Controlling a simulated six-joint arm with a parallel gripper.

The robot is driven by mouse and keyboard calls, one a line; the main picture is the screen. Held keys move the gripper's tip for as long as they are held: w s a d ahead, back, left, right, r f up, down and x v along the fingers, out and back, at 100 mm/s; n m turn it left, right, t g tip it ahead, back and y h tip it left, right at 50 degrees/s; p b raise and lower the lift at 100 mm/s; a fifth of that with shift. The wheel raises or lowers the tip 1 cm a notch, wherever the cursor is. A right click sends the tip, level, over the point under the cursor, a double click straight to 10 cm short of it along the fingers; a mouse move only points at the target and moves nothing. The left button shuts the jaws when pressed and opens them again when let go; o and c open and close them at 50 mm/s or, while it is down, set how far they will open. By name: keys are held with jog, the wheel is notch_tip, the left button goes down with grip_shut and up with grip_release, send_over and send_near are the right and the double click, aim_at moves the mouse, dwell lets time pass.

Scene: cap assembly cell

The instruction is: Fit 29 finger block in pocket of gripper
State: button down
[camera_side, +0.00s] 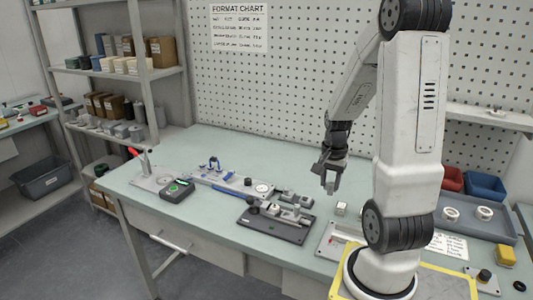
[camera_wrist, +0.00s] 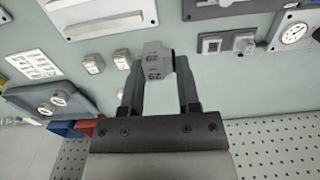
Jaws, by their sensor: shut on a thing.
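My gripper (camera_side: 330,180) hangs above the bench in the side view, well clear of the surface. In the wrist view my gripper (camera_wrist: 160,85) is shut on a grey finger block (camera_wrist: 154,66), which bears an upside-down marking that reads as 29. The block also shows as a small grey piece (camera_side: 330,188) at the fingertips in the side view. A small dark unit with two light squares (camera_wrist: 226,43) lies on the bench, apart from the block; it may be the gripper with the pockets, but I cannot tell. The inside of any pocket is too small to make out.
A dark fixture plate (camera_side: 270,230) stands left of my gripper. Small pale blocks (camera_wrist: 93,63) lie on the bench. A grey tray (camera_side: 504,230) with white rings is at right, near red (camera_side: 451,179) and blue (camera_side: 485,186) bins.

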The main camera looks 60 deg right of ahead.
jog(key=w+a+f, duration=0.1)
jog(key=w+f, duration=0.1)
jog(key=w, duration=0.4)
jog(key=w+f, duration=0.2)
jog(key=w, duration=0.4)
jog(key=shift+w+a+f, duration=0.2)
jog(key=shift+a+f, duration=0.15)
jog(key=shift+f, duration=0.15)
jog(key=shift+f, duration=2.65)
jog(key=shift+f, duration=0.6)
jog(key=shift+c, duration=1.2)
grip_release()
jog(key=shift+s, duration=0.1)
